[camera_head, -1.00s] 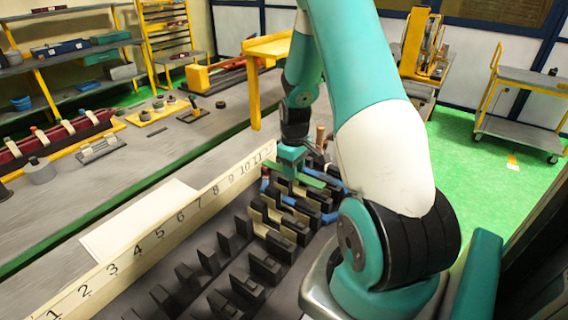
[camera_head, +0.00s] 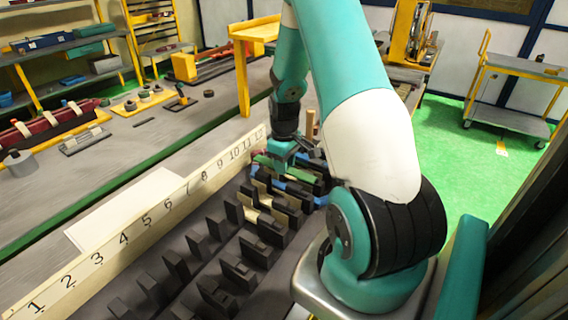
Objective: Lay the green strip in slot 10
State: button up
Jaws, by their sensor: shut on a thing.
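The green strip (camera_head: 301,174) is a narrow bar held under my gripper (camera_head: 279,162), level with the far part of the row of dark stator teeth. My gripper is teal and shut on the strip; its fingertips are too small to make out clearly. The strip lies low among the teeth, near the numbers 10 and 11 on the pale number board (camera_head: 146,220). I cannot tell whether it rests in slot 10 or just above it.
Blue strips (camera_head: 298,187) and beige strips (camera_head: 285,206) lie in slots close by. Dark teeth (camera_head: 236,212) stand in rows towards me, with empty slots at the low numbers. A wooden peg (camera_head: 310,123) stands behind. A white sheet (camera_head: 125,210) lies left of the board.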

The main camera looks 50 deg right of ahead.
jog(key=shift+f+b, duration=0.4)
jog(key=shift+f, duration=0.15)
jog(key=shift+s+f+b, duration=0.1)
jog(key=shift+f+b, duration=1.25)
jog(key=shift+f, duration=0.5)
jog(key=shift+f+b, duration=0.45)
jog(key=shift+f, duration=0.3)
dwell(0.4)
jog(key=o, duration=1.1)
jog(key=shift+r, duration=0.2)
jog(key=shift+r+p, duration=0.65)
jog(key=shift+p, duration=0.05)
